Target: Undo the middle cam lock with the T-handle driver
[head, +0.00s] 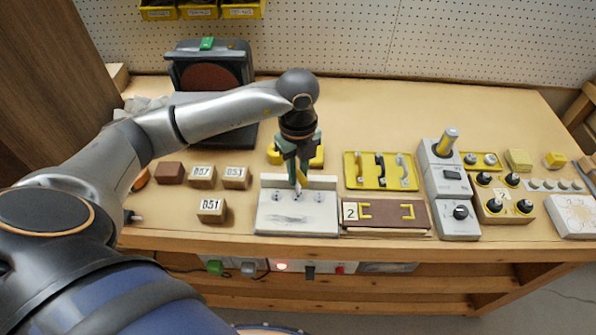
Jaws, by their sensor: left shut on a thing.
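A pale panel (318,224) stands at the front middle of the bench with a row of small dark cam locks on it. The middle lock (297,197) is just below my left gripper (299,172). My left gripper points down and is shut on the T-handle driver (299,186), of which only a short pale, pinkish part shows between and below the fingers. Its handle is hidden by the fingers. I cannot tell whether its tip touches the middle lock. My right gripper is not in view.
Wooden number blocks (211,210) stand left of the panel. A yellow tray with handles (357,181), a brown board (385,221) and grey switch boxes (457,222) stand to the right. The bench's back right is clear.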

